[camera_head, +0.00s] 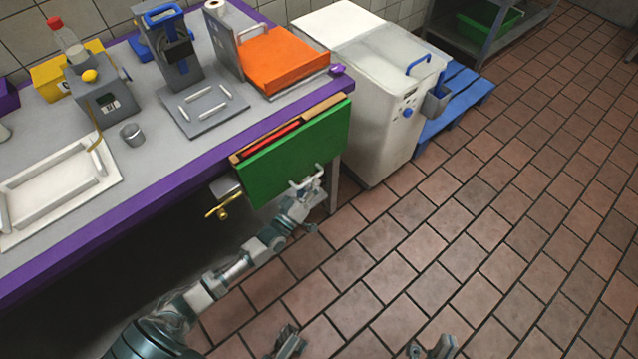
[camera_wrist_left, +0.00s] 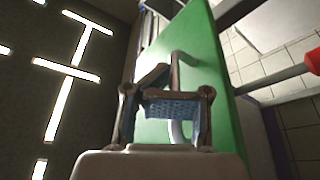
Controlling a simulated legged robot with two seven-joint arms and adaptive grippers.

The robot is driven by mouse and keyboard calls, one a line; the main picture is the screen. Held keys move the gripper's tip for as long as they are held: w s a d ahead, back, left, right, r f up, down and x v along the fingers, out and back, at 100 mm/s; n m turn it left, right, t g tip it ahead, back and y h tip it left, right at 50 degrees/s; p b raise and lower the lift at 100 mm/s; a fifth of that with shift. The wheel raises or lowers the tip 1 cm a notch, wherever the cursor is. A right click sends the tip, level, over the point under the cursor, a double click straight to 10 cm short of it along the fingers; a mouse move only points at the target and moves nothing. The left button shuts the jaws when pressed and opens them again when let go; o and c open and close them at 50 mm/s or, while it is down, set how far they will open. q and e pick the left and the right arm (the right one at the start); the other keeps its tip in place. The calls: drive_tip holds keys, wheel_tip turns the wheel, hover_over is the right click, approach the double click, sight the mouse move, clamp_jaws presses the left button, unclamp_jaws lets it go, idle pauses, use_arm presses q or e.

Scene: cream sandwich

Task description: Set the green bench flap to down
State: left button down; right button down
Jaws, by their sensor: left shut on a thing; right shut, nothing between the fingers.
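The green bench flap (camera_head: 295,155) hangs steeply below the bench's front edge in the head view. Its exact angle is hard to tell. A pale handle (camera_head: 306,181) sits near its lower right corner. My left gripper (camera_head: 307,190) is shut on this handle. In the left wrist view, the fingers (camera_wrist_left: 168,105) close around the curved handle (camera_wrist_left: 180,65) in front of the green flap (camera_wrist_left: 205,75). The fingers hide part of the handle. My right gripper (camera_head: 432,349) is shut and empty at the bottom edge of the head view, partly cut off, over the floor.
A yellow hook (camera_head: 223,207) juts out left of the flap. A wood strip with a red bar (camera_head: 270,139) lies along its upper edge. The purple-edged bench (camera_head: 130,205) is on the left. A white bin (camera_head: 380,115) stands right of the flap. The tiled floor (camera_head: 500,230) is clear.

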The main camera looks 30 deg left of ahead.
use_arm(q)
drive_tip(key=shift+w+a+r, duration=0.15)
drive_tip(key=shift+a, duration=0.4)
drive_tip(key=shift+w+a+r, duration=0.15)
drive_tip(key=shift+a, duration=0.35)
use_arm(e)
drive_tip(key=shift+a, duration=0.1)
use_arm(q)
drive_tip(key=c, duration=1.5)
unclamp_jaws()
drive_tip(key=shift+a+f, duration=0.1)
drive_tip(key=shift+c, duration=0.2)
drive_tip(key=shift+o, duration=0.3)
drive_tip(key=shift+w+a+f, duration=0.1)
drive_tip(key=shift+w+a, duration=0.1)
drive_tip(key=shift+s+d+f, duration=0.1)
drive_tip(key=shift+s, duration=0.2)
drive_tip(key=d+f+v, duration=0.1)
drive_tip(key=v, duration=1.1)
drive_tip(key=shift+d, duration=0.25)
use_arm(e)
drive_tip(key=shift+w+a+f, duration=0.1)
drive_tip(key=shift+w, duration=0.2)
